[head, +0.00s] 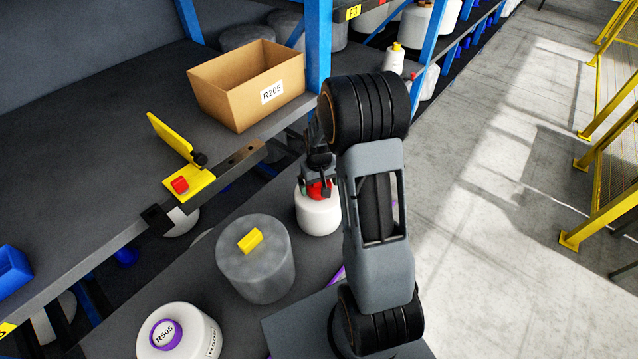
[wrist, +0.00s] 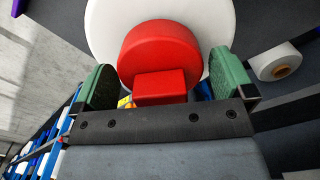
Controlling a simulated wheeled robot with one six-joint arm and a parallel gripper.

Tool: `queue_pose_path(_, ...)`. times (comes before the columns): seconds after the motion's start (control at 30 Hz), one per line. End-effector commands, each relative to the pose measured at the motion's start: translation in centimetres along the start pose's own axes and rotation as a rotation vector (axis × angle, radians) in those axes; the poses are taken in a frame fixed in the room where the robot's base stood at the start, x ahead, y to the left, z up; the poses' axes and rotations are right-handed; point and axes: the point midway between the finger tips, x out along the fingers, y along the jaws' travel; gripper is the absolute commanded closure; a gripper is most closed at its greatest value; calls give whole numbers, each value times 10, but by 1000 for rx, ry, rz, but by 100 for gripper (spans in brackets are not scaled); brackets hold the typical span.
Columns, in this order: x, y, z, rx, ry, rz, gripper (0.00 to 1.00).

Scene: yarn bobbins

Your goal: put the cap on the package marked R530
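A red cap-like disc with a block-shaped handle (wrist: 160,88) sits on top of a round white package (wrist: 105,25). In the head view the red piece (head: 320,190) and the white package (head: 318,216) are below my gripper (head: 319,180). In the wrist view the green finger pads of my gripper (wrist: 164,82) stand apart on either side of the red piece, with gaps between them and the handle. No R530 mark shows. A white package marked R505 (head: 205,322) with a purple ring stands at the bottom left.
A grey cylinder (head: 262,275) with a yellow handle stands between the two white packages. A cardboard box marked R205 (head: 225,97) is on the shelf behind, near a blue post (head: 318,45). A yellow bracket (head: 200,180) is on the shelf edge. Open floor lies right.

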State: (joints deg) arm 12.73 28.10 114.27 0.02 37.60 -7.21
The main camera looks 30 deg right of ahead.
Motion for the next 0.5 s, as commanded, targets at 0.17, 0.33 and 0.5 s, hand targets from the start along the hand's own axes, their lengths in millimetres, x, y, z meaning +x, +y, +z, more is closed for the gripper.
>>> queue_pose_path(0.17, 0, 0, 0, 0, 0, 0, 0)
queue_pose_path(0.33, -9, 0, 0, 0, 2, 0, 0)
queue_pose_path(0.5, -37, 0, -1, 0, 6, 1, 0)
